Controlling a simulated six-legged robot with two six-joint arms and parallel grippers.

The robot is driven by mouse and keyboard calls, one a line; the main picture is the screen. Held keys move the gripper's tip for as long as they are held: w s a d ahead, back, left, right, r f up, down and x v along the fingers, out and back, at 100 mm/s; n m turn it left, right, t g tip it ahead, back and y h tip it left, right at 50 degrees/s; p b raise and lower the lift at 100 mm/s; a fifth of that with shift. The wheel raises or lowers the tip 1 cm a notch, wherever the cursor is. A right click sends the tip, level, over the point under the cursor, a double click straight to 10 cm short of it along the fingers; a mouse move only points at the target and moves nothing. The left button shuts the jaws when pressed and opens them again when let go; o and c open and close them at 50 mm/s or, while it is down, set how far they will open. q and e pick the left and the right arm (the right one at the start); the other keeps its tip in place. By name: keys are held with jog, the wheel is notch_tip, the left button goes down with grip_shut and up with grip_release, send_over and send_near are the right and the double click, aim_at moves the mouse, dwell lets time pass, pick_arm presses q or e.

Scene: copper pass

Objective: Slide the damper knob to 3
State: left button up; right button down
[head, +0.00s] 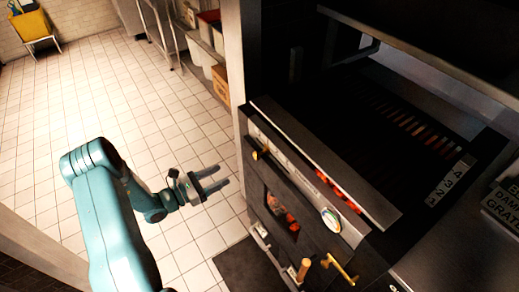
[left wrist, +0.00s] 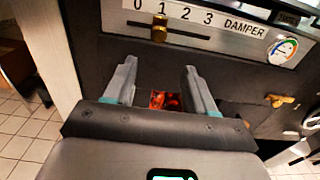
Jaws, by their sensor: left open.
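The brass damper knob (left wrist: 159,30) sits below the 1 on the white DAMPER scale (left wrist: 200,40), which reads 0, 1, 2, 3 from left to right. In the head view the small brass knob (head: 263,152) is near the left end of the oven's front strip. My left gripper (head: 221,177) is open and empty, left of the oven front and apart from it. In the left wrist view its two fingers (left wrist: 158,75) point toward the panel, below the knob, not touching it. My right gripper is in neither view.
A round coloured gauge (head: 331,220) is right of the scale. Brass handles (head: 338,267) project from the oven front below it. A window (head: 282,214) glows red with embers. Shelving with bins (head: 205,50) stands behind. The tiled floor (head: 90,100) at left is largely clear.

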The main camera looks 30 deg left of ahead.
aim_at(255, 157)
pick_arm(q)
jog(key=p+x, duration=0.3)
jog(key=x, duration=1.2)
jog(key=shift+w+r+p, duration=0.1)
jog(key=shift+r+p, duration=0.05)
jog(key=shift+p, duration=0.2)
jog(key=shift+r, duration=0.1)
jog(key=shift+a, duration=0.2)
jog(key=shift+c, duration=0.3)
jog(key=shift+w, duration=0.1)
jog(key=c, duration=0.5)
jog(key=shift+d, duration=0.15)
grip_shut()
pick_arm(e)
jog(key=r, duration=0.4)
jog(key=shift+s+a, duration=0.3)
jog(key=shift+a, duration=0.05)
